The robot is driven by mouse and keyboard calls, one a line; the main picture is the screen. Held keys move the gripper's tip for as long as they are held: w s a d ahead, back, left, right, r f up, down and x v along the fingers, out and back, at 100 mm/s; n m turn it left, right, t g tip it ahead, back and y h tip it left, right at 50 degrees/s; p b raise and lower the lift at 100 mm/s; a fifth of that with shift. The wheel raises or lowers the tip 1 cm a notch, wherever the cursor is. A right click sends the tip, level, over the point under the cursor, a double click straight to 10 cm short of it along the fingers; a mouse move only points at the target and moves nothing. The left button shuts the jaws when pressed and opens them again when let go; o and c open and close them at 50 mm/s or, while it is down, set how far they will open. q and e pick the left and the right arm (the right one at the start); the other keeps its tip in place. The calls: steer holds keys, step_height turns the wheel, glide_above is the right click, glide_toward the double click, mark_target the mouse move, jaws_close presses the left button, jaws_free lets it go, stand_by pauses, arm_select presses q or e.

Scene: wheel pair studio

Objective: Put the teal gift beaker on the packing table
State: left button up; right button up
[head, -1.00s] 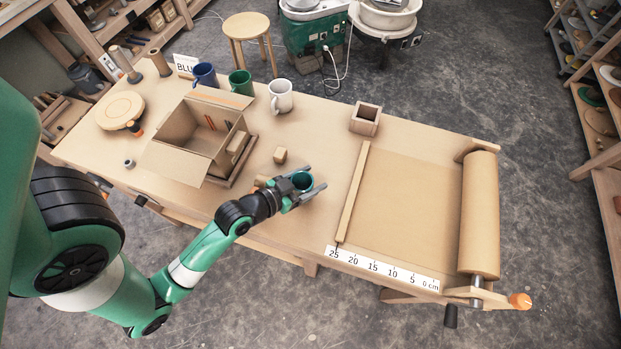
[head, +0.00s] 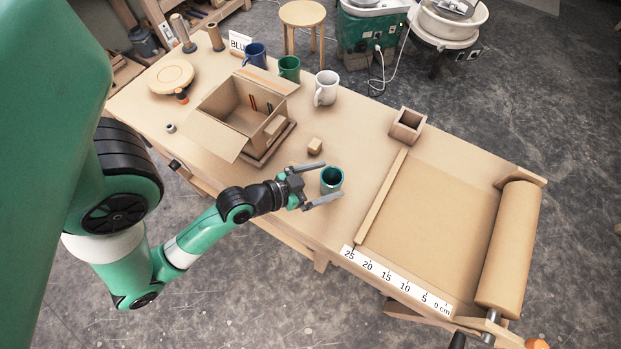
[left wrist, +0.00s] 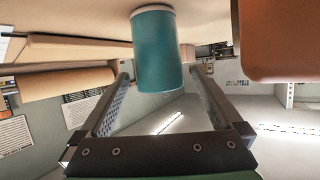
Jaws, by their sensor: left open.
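The teal gift beaker (head: 333,183) stands upright on the packing table (head: 355,128), near its front edge, left of the wooden measuring bar. In the left wrist view, which is upside down, the beaker (left wrist: 158,50) stands on the tabletop past the two spread fingers (left wrist: 163,83), with a gap on each side. My right gripper is in neither view.
A small wooden block (head: 315,146) lies just behind the beaker. An open cardboard box (head: 222,125) stands to the left. Blue (head: 255,56), green (head: 289,68) and white (head: 325,88) mugs stand behind. A paper roll (head: 508,245) and square wooden holder (head: 407,125) are to the right.

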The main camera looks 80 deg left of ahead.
arm_select(q)
steer(key=p+v, duration=0.1)
steer(key=v, duration=0.6)
steer(key=shift+w, duration=0.15)
steer(key=w+r+m+t+h, duration=0.2)
steer(key=w+r+m+t, duration=0.45)
steer(key=w+r, duration=1.55)
steer(key=s+d+r+t+h, duration=0.1)
steer(key=d+r, duration=0.3)
steer(key=r, duration=0.6)
steer(key=s+d+r+n+t+h, duration=0.1)
steer(key=d+r+t, duration=0.3)
steer(key=r, duration=0.7)
steer(key=s+d+r+n+t+h, duration=0.1)
steer(key=d+r+t+h, duration=0.1)
steer(key=r, duration=0.8)
steer(key=shift+s+d+r+t+h, duration=0.35)
steer(key=shift+d+t, duration=0.3)
steer(key=shift+d, duration=0.4)
